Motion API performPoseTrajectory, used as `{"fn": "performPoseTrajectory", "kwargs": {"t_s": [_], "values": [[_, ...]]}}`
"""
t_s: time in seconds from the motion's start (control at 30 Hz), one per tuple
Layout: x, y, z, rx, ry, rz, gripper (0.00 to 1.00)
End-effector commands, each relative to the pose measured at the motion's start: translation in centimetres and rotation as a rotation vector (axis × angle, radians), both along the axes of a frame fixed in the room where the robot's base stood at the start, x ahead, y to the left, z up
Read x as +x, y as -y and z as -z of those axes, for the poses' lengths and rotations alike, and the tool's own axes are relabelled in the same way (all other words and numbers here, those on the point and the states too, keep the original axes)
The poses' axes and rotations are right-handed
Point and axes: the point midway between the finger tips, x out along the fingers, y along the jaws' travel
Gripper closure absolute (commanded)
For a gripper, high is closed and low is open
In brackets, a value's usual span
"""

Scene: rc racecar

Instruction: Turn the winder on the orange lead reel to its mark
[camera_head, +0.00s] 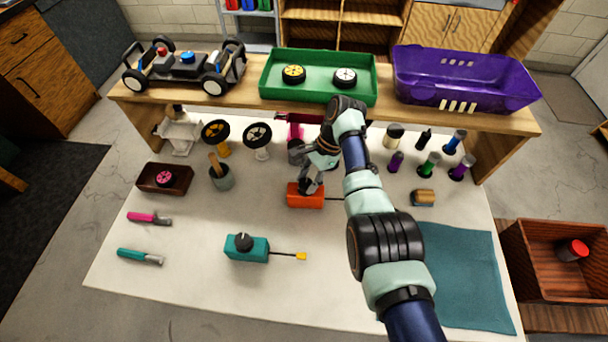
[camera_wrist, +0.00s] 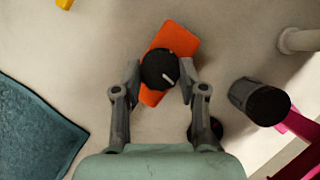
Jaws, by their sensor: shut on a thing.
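The orange lead reel (camera_head: 305,196) lies on the white table near its middle, with a thin dark lead reaching right behind my arm. In the wrist view its orange body (camera_wrist: 180,42) sits tilted under a round black winder (camera_wrist: 160,69) with a white pointer line. The pointer points to the lower right. My gripper (camera_head: 310,186) is above the reel, and in the wrist view its two fingers (camera_wrist: 158,80) are on either side of the winder, shut on it. The reel's mark cannot be made out.
A teal reel (camera_head: 247,248) with a yellow-ended lead lies at the front left. A teal cloth (camera_head: 465,280) lies at the right. Several bottles and wheel stands fill the back, below a shelf with a green tray (camera_head: 318,99) and a purple bin (camera_head: 465,104).

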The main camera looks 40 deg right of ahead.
Motion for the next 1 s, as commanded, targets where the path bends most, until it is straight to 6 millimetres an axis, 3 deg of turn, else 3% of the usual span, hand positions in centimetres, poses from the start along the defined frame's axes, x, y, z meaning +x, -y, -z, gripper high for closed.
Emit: {"fn": "performPoseTrajectory", "kwargs": {"t_s": [0.47, 1.0], "values": [[-0.10, -0.09, -0.14, 0.002, -0.002, 0.170, 0.93], [-0.14, -0.11, -0.27, 0.002, -0.004, 0.238, 0.93]]}}
